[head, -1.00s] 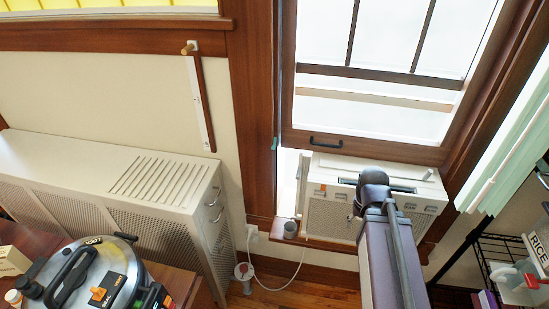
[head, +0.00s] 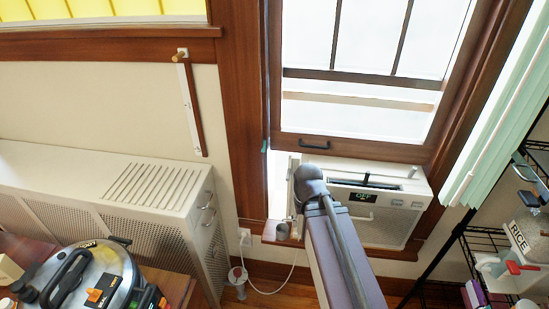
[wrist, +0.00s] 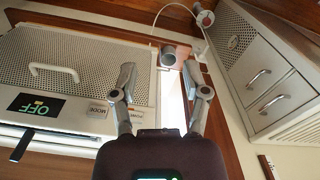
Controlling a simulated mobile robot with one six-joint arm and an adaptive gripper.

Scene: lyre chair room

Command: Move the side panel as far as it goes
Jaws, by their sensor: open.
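The window air conditioner (head: 385,222) sits in the window opening, its display lit. The side panel (head: 292,166) appears as a narrow pale upright piece at its left side, with a bright gap between it and the window frame; my arm hides much of it. In the wrist view, the side panel (wrist: 154,88) seems to be the pale strip between the unit's front and the bright gap. My gripper (wrist: 164,76) is open, one finger over the unit's front, the other across the gap by the wooden frame. Nothing is clearly held; contact cannot be told.
A grey cup (head: 283,230) stands on a small wooden ledge (head: 268,238) near the gripper. The raised window sash (head: 350,148) is above the unit. A perforated white cabinet (head: 180,215) stands left, a wire rack (head: 470,255) right. A white cord (wrist: 178,8) hangs below the ledge.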

